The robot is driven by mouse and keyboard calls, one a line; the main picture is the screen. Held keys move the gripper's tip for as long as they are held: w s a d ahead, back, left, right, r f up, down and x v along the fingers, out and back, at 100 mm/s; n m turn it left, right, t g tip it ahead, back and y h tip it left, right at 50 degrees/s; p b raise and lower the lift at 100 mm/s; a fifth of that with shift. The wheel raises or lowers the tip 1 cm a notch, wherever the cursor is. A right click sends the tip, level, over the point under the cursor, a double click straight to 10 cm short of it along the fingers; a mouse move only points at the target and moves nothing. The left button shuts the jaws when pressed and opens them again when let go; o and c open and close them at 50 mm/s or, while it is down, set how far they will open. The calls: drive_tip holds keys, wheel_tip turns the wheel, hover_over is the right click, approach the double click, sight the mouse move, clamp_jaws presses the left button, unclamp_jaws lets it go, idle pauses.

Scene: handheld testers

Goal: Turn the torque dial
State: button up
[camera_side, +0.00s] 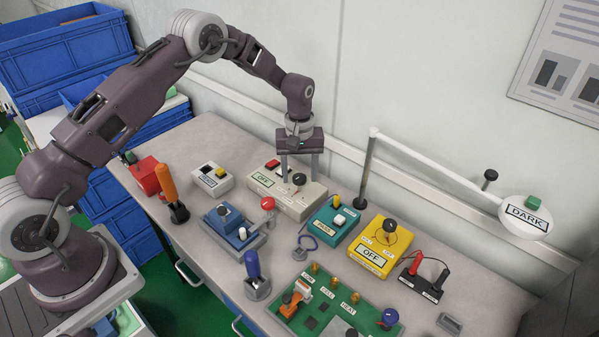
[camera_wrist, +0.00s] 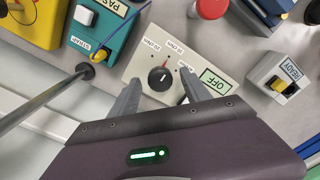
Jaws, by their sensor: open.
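The cream tester (camera_side: 290,206) stands on the bench near the wall, with a screen reading OFF. My gripper (camera_side: 300,176) is open and points down over the tester. In the wrist view my gripper (camera_wrist: 160,82) has one finger on each side of the dial, with gaps between. I cannot tell how far the fingertips are above the tester's face. A red button (camera_side: 272,164) shows at the tester's back left.
A grey READY box (camera_side: 212,181) stands to the left and a teal tester (camera_side: 333,224) close on the right. A yellow tester (camera_side: 379,245) and a lamp post (camera_side: 366,172) are farther right. A red mushroom knob (camera_side: 267,203) stands just in front.

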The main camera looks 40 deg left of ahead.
clamp_jaws()
drive_tip(key=shift+m, duration=0.3)
drive_tip(key=m, duration=0.5)
drive_tip(key=shift+m, duration=0.3)
drive_tip(key=m, duration=0.5)
drive_tip(key=shift+r, duration=0.1)
drive_tip(key=shift+m, duration=0.4)
unclamp_jaws()
